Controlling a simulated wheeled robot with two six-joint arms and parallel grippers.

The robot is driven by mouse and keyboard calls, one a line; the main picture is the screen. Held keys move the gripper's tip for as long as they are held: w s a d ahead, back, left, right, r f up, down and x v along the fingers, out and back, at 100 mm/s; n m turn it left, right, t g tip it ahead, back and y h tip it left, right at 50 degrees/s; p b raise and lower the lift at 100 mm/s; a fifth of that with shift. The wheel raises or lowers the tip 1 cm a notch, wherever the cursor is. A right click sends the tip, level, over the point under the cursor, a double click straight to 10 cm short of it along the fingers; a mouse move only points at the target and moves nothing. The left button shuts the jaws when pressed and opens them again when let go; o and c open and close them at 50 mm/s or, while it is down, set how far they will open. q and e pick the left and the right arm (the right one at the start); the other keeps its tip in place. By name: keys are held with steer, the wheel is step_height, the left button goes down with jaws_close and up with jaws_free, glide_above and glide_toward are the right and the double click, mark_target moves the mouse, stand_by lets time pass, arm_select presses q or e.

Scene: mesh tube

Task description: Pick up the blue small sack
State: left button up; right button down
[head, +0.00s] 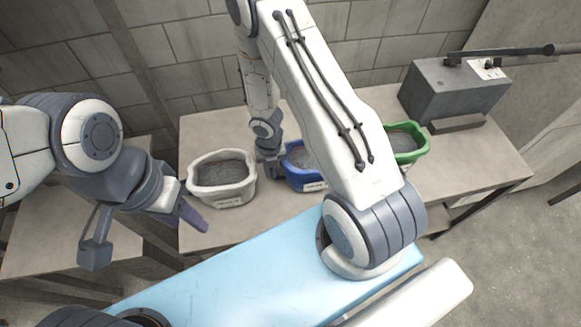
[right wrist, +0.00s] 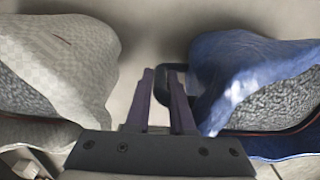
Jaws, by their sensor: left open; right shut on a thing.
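The blue small sack (head: 304,168) stands open on the table, filled with grey grainy material. My right forearm hides its right part in the head view. My right gripper (head: 268,168) is at the left side of this sack, between it and the white sack (head: 222,176). In the right wrist view, the blue sack (right wrist: 240,70) is on the right, and the fingers of my right gripper (right wrist: 164,88) are close together on a dark loop at its near edge. My left gripper (head: 146,232) is open and empty, left of the table's front.
The white sack also shows at the left of the right wrist view (right wrist: 70,55), close to my right gripper. A green sack (head: 408,143) stands further right. A grey machine (head: 455,95) is at the table's (head: 480,175) back right. The table's front strip is clear.

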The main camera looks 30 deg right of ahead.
steer(key=shift+r, duration=0.2)
step_height(320, 180, up, 10)
steer(key=p, duration=0.9)
steer(key=shift+f+p, duration=0.25)
steer(key=shift+p, duration=0.15)
